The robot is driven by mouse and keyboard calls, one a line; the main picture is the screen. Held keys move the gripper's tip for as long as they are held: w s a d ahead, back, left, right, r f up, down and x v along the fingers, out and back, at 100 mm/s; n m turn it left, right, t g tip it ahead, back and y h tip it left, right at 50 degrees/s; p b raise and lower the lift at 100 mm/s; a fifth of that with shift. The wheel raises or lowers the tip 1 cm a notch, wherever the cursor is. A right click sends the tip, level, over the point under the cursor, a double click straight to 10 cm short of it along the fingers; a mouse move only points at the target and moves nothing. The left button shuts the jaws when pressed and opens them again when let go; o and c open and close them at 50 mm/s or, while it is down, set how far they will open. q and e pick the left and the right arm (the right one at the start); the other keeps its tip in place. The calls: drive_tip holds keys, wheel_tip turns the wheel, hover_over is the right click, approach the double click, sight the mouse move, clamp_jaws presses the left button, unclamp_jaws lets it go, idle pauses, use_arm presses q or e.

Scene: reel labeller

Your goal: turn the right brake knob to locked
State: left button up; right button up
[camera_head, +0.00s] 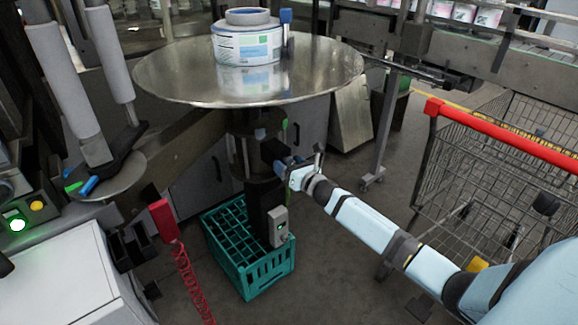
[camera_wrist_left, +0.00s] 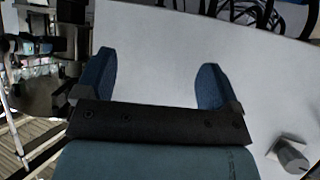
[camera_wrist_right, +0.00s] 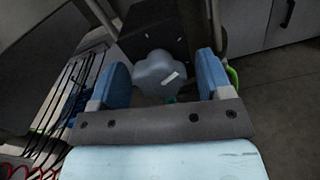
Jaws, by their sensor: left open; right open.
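A grey lobed knob (camera_wrist_right: 156,70) with a short white mark shows in the right wrist view, on a dark block (camera_wrist_right: 150,28). The mark slants, rising slightly to the right. My right gripper (camera_wrist_right: 162,60) is open, with one blue finger on each side of the knob; I see gaps and cannot tell any contact. In the head view my right gripper (camera_head: 284,165) is at the post below the round metal table (camera_head: 180,72), and the knob is hidden there. My left gripper (camera_wrist_left: 153,72) is open and empty above a white surface (camera_wrist_left: 150,45).
A green crate (camera_head: 268,277) stands on the floor below the post. A grey box with a small display (camera_head: 277,228) hangs above it. A shopping cart (camera_head: 500,150) stands at the right. A white label reel (camera_head: 246,45) lies on the round table. A grey dial (camera_wrist_left: 291,157) shows in the left wrist view.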

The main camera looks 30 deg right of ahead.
drive_tip(key=c, duration=0.9)
drive_tip(key=shift+m, duration=0.3)
